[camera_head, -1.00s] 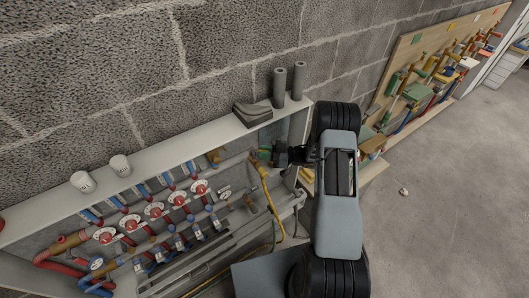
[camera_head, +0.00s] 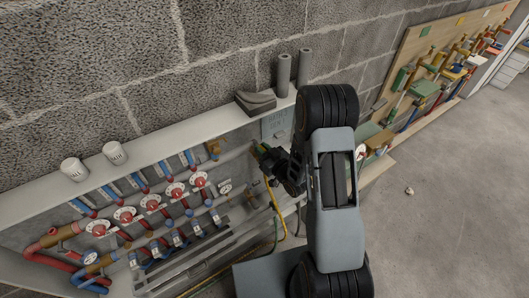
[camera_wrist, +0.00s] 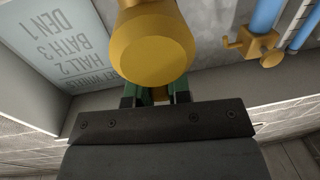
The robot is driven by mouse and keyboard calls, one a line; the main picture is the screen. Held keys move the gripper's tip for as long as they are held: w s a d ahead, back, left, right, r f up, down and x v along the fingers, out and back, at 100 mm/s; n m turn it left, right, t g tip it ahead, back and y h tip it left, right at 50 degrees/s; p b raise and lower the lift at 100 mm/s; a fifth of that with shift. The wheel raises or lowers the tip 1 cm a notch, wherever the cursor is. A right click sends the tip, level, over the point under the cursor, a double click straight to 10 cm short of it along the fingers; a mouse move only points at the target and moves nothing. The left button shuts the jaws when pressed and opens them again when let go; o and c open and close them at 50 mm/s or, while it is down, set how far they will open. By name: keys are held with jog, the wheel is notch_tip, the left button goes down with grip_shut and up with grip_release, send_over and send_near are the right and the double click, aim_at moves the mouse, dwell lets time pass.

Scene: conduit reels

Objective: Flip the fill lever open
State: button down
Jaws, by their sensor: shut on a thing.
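My gripper (camera_head: 262,152) is at the right end of the manifold in the cabinet, pointing up and left. In the wrist view its green-padded fingers (camera_wrist: 157,93) are shut around a small yellowish part, which I take to be the fill lever. Most of that lever is hidden behind a large round brass fitting (camera_wrist: 155,45) that fills the upper middle. In the head view my wrist and fingers cover the lever, so its angle cannot be told.
The manifold has several red round valves (camera_head: 174,190) and a gauge (camera_head: 225,188). A yellow hose (camera_head: 274,207) hangs below my gripper. A label panel (camera_head: 278,124) is close behind it. Two grey cylinders (camera_head: 283,75) and white cups (camera_head: 115,153) stand on the ledge.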

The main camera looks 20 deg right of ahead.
jog(key=shift+s+a+m+t+h+b, duration=0.1)
jog(key=shift+a+m+t+h+b, duration=0.2)
jog(key=shift+m+h+b, duration=0.35)
jog(key=shift+h, duration=0.45)
jog(key=c, duration=1.1)
grip_release()
jog(key=shift+o, duration=0.2)
